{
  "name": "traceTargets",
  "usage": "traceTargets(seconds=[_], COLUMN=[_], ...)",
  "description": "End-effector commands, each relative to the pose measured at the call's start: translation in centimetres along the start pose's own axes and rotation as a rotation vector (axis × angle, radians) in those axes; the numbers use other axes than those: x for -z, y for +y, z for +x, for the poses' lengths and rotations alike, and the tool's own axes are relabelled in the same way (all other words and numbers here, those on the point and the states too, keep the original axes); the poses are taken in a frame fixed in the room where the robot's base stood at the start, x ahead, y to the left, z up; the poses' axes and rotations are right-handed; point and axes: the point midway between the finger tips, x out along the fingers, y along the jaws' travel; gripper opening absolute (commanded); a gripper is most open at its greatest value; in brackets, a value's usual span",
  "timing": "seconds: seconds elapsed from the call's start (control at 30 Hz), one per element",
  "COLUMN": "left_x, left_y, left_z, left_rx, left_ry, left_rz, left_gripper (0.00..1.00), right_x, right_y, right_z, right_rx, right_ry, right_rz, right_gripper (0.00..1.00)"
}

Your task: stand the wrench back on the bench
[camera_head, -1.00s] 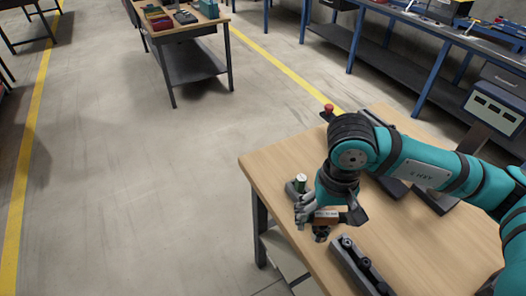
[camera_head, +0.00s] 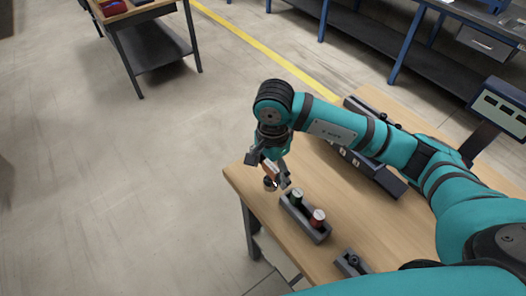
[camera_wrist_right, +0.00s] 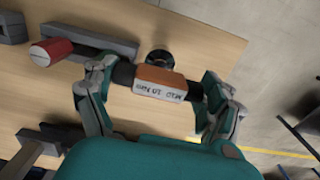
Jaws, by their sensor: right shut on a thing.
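My right gripper (camera_head: 268,170) is over the left corner of the wooden bench (camera_head: 390,232). In the right wrist view its fingers (camera_wrist_right: 157,95) are shut on the wrench (camera_wrist_right: 160,82), which has a dark shaft and an orange block with a white, lettered label. The orange part also shows small in the head view (camera_head: 271,174). A dark round piece (camera_wrist_right: 159,58) shows just beyond the block; I cannot tell whether it belongs to the wrench or touches the bench. My left gripper is not in view.
Another dark holder (camera_head: 351,264) is at the front. A long dark rack lies behind my arm. The bench's left edge is near.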

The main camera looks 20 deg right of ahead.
Motion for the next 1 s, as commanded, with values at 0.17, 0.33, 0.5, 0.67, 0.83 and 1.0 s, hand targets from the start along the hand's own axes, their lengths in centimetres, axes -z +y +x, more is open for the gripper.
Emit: traceTargets(seconds=[0.17,0.33,0.5,0.67,0.83,1.0], left_x=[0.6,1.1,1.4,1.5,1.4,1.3], left_y=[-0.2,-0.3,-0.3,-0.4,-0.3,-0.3], left_z=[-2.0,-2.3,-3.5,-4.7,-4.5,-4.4], left_rx=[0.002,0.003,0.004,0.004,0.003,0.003], left_ry=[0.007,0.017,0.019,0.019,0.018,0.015], left_rz=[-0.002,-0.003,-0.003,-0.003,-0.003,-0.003], left_gripper=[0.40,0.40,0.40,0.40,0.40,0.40], right_x=[1.5,2.2,2.5,2.5,2.5,2.5], right_y=[-4.0,-5.7,-6.3,-6.3,-6.4,-6.4], right_z=[-0.1,0.4,1.2,3.4,4.1,4.2], right_rx=[0.001,0.002,-0.004,-0.001,0.003,0.003], right_ry=[-0.002,-0.001,-0.002,-0.001,-0.001,0.000], right_rz=[0.001,-0.001,-0.001,-0.001,-0.003,-0.003], right_gripper=[0.34,0.34,0.34,0.34,0.34,0.34])
